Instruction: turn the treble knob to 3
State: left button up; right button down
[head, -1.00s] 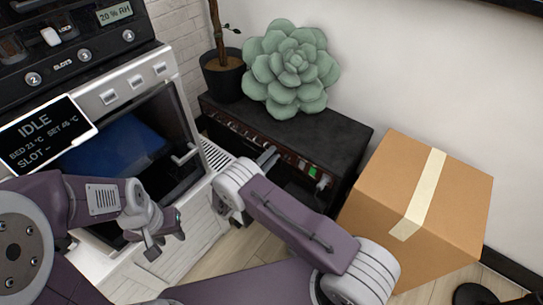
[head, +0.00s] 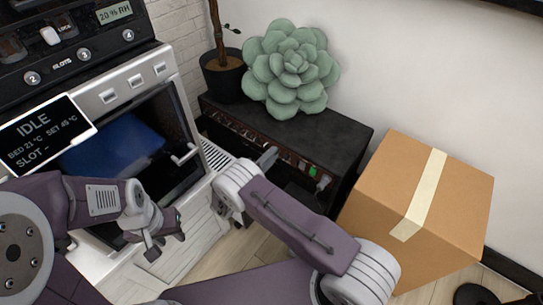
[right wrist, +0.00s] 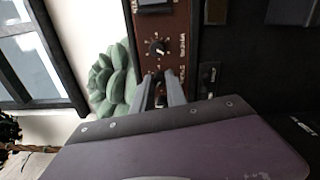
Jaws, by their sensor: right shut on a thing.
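The black amplifier (head: 325,133) stands on the floor against the wall, with a reddish-brown panel of knobs along its front. My right gripper (head: 268,158) reaches this panel. In the right wrist view its two fingers (right wrist: 161,92) are closed on a knob at the panel. The fingers mostly hide that knob, so its pointer cannot be read. One black knob (right wrist: 157,47) with a white scale is free just above the fingers. The panel's lettering (right wrist: 182,75) is too small to read surely. My left gripper (head: 165,241) is open and empty in front of the white machine.
A green succulent cushion (head: 292,68) and a potted plant (head: 222,78) sit on the amplifier. A cardboard box (head: 390,190) stands close on its right. The white machine (head: 190,205) with a dark glass door is on the left. Some floor shows between.

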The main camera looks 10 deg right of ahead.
jog(key=c, duration=1.6)
grip_release()
jog(key=p+v, duration=0.2)
jog(key=v, duration=0.7)
